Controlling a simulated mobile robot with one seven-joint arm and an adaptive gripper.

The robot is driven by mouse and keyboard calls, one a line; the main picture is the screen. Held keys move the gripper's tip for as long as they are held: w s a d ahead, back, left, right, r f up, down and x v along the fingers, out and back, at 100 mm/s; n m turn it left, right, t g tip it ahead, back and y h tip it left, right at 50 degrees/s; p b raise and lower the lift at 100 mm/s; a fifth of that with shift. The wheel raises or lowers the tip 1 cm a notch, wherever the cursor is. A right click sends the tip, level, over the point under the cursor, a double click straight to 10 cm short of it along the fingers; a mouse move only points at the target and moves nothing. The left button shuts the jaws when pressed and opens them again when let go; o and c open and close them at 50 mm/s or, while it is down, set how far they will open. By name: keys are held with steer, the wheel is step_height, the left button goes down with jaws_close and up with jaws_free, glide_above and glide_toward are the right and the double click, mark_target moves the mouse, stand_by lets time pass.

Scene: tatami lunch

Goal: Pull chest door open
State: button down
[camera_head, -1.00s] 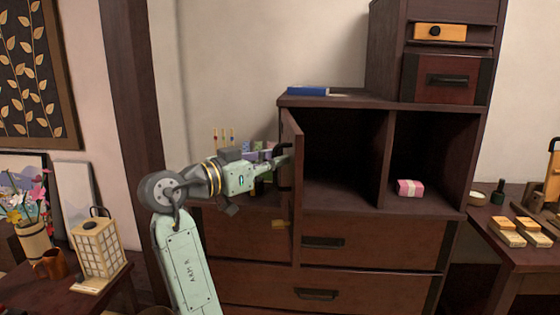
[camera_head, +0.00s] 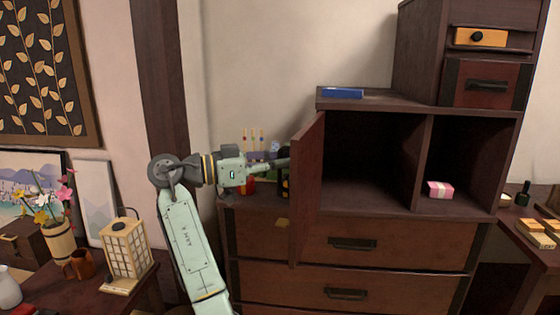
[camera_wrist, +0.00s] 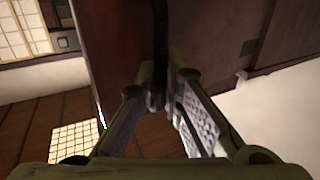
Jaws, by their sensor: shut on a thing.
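The chest (camera_head: 330,230) is dark reddish-brown wood with an open upper compartment and drawers below. Its door (camera_head: 309,195) stands swung out at the left side of the compartment, showing the dark inside. My gripper (camera_head: 284,158) is at the outer face of the door, near its upper part. In the wrist view my gripper (camera_wrist: 166,75) is shut on a dark handle (camera_wrist: 160,45) on the door panel (camera_wrist: 110,40). In the head view the handle is mostly hidden by the fingers.
A pink box (camera_head: 440,189) sits in the right compartment. A blue book (camera_head: 342,92) lies on the chest top. Small items stand behind my gripper on the chest's left ledge. A lantern (camera_head: 125,248) and flower vase (camera_head: 60,240) stand on the left table.

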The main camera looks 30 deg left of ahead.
steer(key=shift+s+a, duration=0.1)
stand_by(0.3)
steer(key=c, duration=1.7)
jaws_free()
steer(key=shift+a, duration=0.1)
steer(key=v, duration=1.2)
